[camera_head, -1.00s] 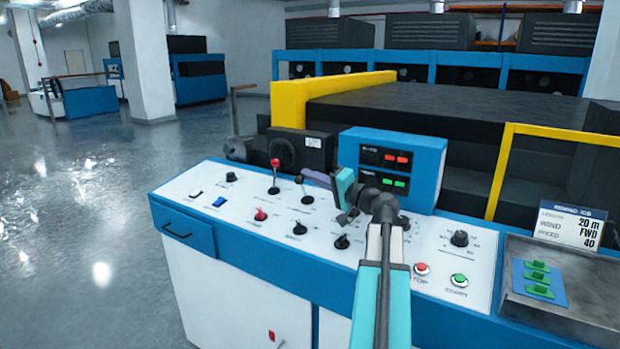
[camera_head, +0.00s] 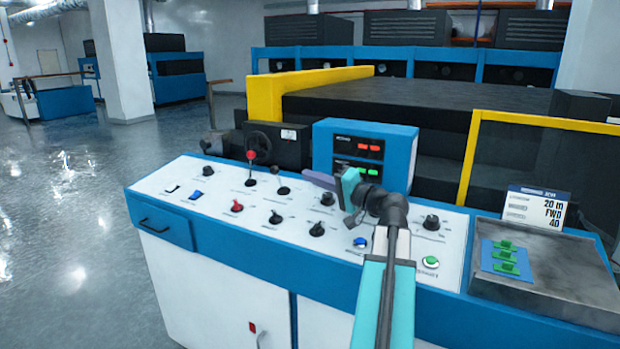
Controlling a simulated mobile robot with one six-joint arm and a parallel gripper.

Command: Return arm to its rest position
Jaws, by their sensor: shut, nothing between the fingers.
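My gripper (camera_head: 312,178) is at the end of my teal and dark grey arm, held above the white control panel (camera_head: 225,225) and in front of the blue display box (camera_head: 326,140). Its slim purple-grey fingers point left and look closed and empty. The arm reaches up from the bottom of the picture, bent at the wrist. It hides part of the panel's right side and the display box's lower right corner. I cannot tell the exact height of the fingers above the panel.
The panel carries a red-topped lever (camera_head: 251,156), a black lever (camera_head: 282,190), several knobs, a blue button (camera_head: 360,242) and a green button (camera_head: 430,262). A metal tray (camera_head: 570,285) with a job card (camera_head: 536,208) is at right. A yellow guard frame (camera_head: 470,165) stands behind. Open floor lies left.

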